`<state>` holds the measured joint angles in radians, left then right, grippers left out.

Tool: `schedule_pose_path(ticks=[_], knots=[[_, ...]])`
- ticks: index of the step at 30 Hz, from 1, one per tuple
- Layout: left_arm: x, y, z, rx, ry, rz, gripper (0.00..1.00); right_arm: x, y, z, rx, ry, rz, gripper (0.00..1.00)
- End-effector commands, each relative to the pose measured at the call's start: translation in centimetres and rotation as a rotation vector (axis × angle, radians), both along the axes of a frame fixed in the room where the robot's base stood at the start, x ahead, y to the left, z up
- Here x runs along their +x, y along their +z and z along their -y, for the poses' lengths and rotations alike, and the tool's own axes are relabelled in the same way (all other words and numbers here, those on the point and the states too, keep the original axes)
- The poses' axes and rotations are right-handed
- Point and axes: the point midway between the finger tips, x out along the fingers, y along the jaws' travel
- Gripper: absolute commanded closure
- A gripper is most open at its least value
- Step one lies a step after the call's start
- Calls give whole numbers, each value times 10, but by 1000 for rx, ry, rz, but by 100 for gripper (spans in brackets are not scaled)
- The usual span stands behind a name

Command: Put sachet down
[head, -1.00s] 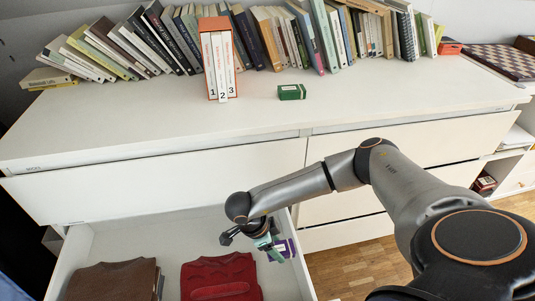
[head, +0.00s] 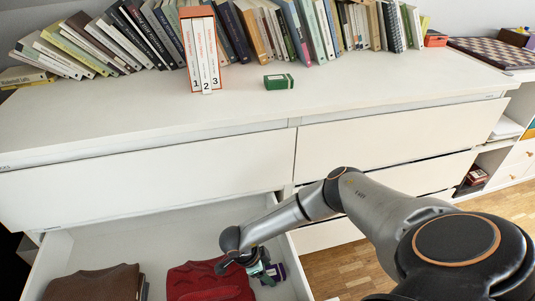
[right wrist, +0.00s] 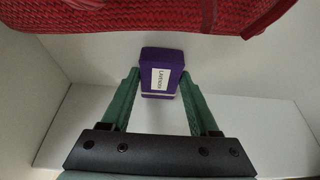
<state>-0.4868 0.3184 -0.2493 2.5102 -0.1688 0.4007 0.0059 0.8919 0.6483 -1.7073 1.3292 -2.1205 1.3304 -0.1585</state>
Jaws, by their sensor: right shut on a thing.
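The sachet is a small purple block with a white label (right wrist: 162,75), seen in the right wrist view between my green fingers. My right gripper (right wrist: 161,88) is shut on it. In the head view, the purple sachet (head: 278,273) shows partly behind my right gripper (head: 262,270), inside the open drawer (head: 110,245), near its right wall and right of a folded red garment (head: 205,283). In the right wrist view, the red knitted garment (right wrist: 170,15) lies just beyond the sachet. I cannot tell whether the sachet touches the drawer floor. My left gripper is not in view.
A folded brown garment (head: 95,284) lies at the left in the drawer. On the white dresser top (head: 150,115) stand a row of books, an orange-cased set of volumes (head: 203,50) and a green box (head: 278,82). A chessboard (head: 495,52) lies at the far right.

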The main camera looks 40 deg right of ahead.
Motion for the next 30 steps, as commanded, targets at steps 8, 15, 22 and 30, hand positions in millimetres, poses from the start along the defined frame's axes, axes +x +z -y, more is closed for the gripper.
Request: schedule_pose_path(ticks=[8,15,22,30], knots=[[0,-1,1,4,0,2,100,0,-2,0,0,0,0,36],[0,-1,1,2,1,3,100,0,-1,0,0,0,0,9],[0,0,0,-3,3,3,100,0,-1,0,0,0,0,9],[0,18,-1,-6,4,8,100,6,32,-10,2,1,3,9]])
